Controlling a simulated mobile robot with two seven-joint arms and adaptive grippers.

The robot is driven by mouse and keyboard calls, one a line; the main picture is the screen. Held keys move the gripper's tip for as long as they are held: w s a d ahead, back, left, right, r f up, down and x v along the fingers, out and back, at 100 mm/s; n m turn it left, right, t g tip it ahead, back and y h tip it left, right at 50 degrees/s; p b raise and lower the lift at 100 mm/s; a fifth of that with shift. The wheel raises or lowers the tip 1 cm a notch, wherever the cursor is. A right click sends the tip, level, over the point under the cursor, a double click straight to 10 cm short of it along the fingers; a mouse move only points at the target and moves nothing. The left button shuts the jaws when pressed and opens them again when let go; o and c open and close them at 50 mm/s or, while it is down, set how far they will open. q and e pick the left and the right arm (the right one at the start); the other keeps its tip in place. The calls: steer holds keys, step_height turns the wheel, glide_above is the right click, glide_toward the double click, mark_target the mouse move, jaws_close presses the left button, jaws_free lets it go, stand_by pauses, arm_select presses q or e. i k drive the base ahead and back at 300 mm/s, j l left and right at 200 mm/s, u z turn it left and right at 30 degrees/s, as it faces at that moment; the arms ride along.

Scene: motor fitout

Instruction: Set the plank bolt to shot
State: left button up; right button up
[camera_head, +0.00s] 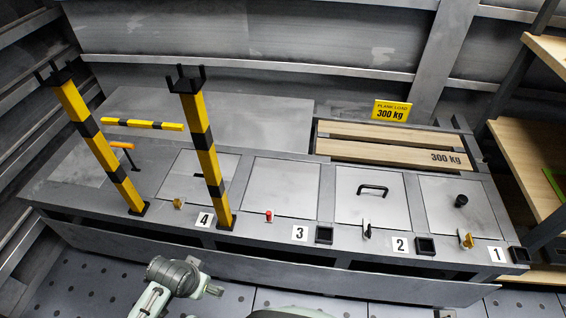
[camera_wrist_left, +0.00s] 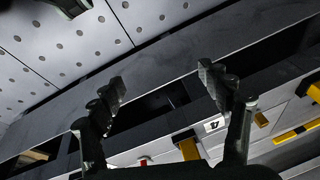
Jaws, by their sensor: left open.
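Two pale planks (camera_head: 390,155) marked 300 kg lie in a recess at the back right of the grey bench. I cannot make out which fitting is the plank bolt, or its setting. Small fittings line the bench front: a yellow one (camera_head: 178,203) near label 4, a red knob (camera_head: 268,216) near label 3, a black one (camera_head: 367,230) near label 2 and a yellow one (camera_head: 466,240) near label 1. My left gripper (camera_wrist_left: 165,88) is open and empty in the left wrist view, its fingers in front of the bench's front side. My right gripper is not visible.
Two upright yellow-black posts (camera_head: 206,150) (camera_head: 100,146) stand on the bench's left half. A yellow-black bar (camera_head: 142,124) and an orange handle (camera_head: 122,146) are behind them. Wooden shelves (camera_head: 525,150) stand at the right. Perforated floor (camera_head: 90,285) lies before the bench.

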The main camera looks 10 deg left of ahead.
mark_target(487, 157)
steer(key=u, duration=0.65)
steer(key=z, duration=1.65)
steer(key=u, duration=0.5)
steer(key=l+u, duration=0.4)
steer(key=l, duration=0.15)
steer(key=l+u, duration=0.4)
steer(key=l, duration=0.15)
steer(key=l+u, duration=0.15)
steer(key=l, duration=0.4)
steer(key=k+l+u, duration=0.15)
steer(key=l, duration=0.4)
steer(key=k+l, duration=0.1)
steer(key=l, duration=0.4)
steer(key=k+l, duration=0.1)
steer(key=l, duration=0.4)
steer(key=k+l, duration=0.1)
steer(key=l, duration=0.4)
steer(key=k+l+u, duration=0.1)
steer(key=l, duration=0.4)
